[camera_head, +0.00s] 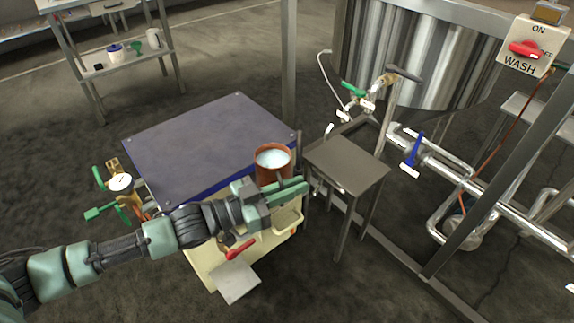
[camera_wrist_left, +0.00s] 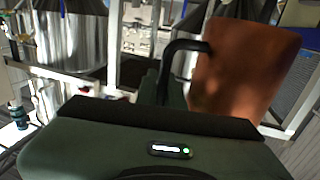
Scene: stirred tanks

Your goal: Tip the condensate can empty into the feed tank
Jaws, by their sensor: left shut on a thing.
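The condensate can is an orange-brown can (camera_head: 272,170) with pale, whitish contents showing in its open top. It is upright or nearly so in the head view, near the right front edge of a dark-topped cabinet. In the left wrist view the can (camera_wrist_left: 245,70) fills the upper right, with a dark handle (camera_wrist_left: 178,52) on its side. My left gripper (camera_head: 288,190) is shut on the can, apparently at this handle; the grip itself is partly hidden. A large steel tank (camera_head: 410,55) stands at the back right, apart from the can; I cannot tell whether it is the feed tank.
A small steel table (camera_head: 348,165) stands right of the can. The dark cabinet top (camera_head: 205,140) is clear. Pipes with a blue-handled valve (camera_head: 415,148) and a WASH switch box (camera_head: 527,48) are at the right. A shelf (camera_head: 120,55) with small vessels stands back left.

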